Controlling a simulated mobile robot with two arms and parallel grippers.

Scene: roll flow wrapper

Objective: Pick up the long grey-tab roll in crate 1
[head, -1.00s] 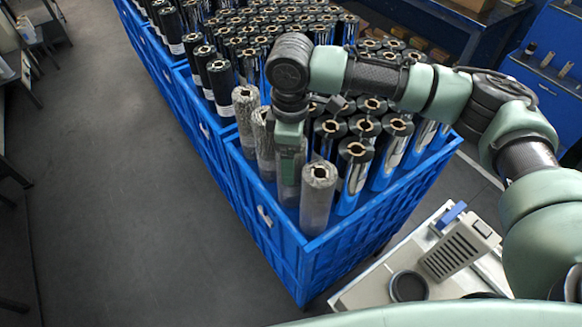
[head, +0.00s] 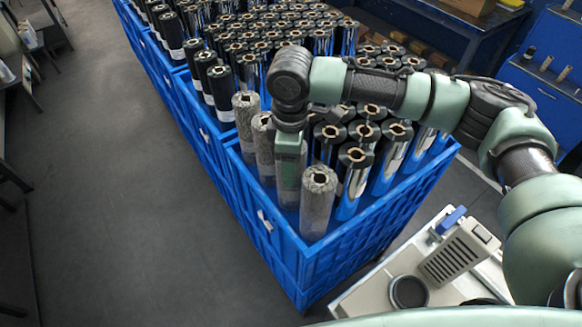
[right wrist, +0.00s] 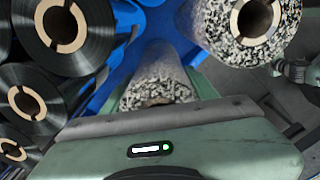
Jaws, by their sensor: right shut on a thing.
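The near blue crate (head: 330,255) holds grey speckled rolls along its left side and black rolls beside them. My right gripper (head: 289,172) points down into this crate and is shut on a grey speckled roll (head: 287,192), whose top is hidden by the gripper. In the right wrist view this roll (right wrist: 157,75) runs down from the jaw. Another grey speckled roll (head: 317,205) stands upright just to the right, at the crate's near corner. Two more grey rolls (head: 246,120) (head: 264,150) stand behind to the left. My left gripper is out of view.
Black rolls (head: 355,180) stand close to the right of the gripper. More blue crates (head: 200,115) full of rolls stretch away at the back left. A pale bench with a device (head: 460,250) stands right of the crate. The floor on the left is clear.

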